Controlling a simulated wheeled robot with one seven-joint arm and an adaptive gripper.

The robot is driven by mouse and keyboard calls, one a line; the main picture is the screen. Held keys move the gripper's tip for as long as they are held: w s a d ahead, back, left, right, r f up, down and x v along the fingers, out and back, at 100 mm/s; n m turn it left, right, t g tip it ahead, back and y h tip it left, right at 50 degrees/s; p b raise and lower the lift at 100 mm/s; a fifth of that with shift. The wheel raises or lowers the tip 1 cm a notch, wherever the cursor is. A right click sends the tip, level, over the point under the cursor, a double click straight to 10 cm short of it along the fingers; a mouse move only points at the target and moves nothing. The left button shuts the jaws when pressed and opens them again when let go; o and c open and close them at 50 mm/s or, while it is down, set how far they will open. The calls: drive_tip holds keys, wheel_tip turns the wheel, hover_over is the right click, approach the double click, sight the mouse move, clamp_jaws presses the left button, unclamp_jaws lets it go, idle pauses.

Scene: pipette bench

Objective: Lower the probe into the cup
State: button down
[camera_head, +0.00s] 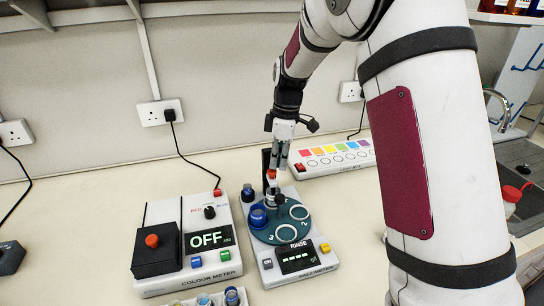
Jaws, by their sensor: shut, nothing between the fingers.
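My gripper (279,163) points down at the salt meter (300,262). It is shut and empty, with its tips close above and beside a small red-topped part (271,174), which seems to be the probe head on a black post (265,160). I cannot tell whether the tips touch it. A pale piece under the red top reaches down towards the back of the dark green turntable (268,234); its lower end is hard to make out. A blue cup (258,216) sits at the turntable's left. Ringed places marked 2 and 3 look empty. The display (298,256) reads RINSE.
The colour meter (190,250), showing OFF, stands left of the salt meter. A white strip with coloured squares (332,157) lies behind on the right. Vials (205,300) stand at the front edge. The bench's left is mostly clear.

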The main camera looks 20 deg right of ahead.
drive_tip(key=shift+s+d+r, duration=0.15)
drive_tip(key=shift+d+r, duration=0.05)
drive_tip(key=shift+d, duration=0.25)
drive_tip(key=shift+s+d+r, duration=0.15)
drive_tip(key=shift+d, duration=0.25)
wheel_tip(320, 180, up, 12)
drive_tip(key=d, duration=0.1)
drive_tip(key=shift+s, duration=0.25)
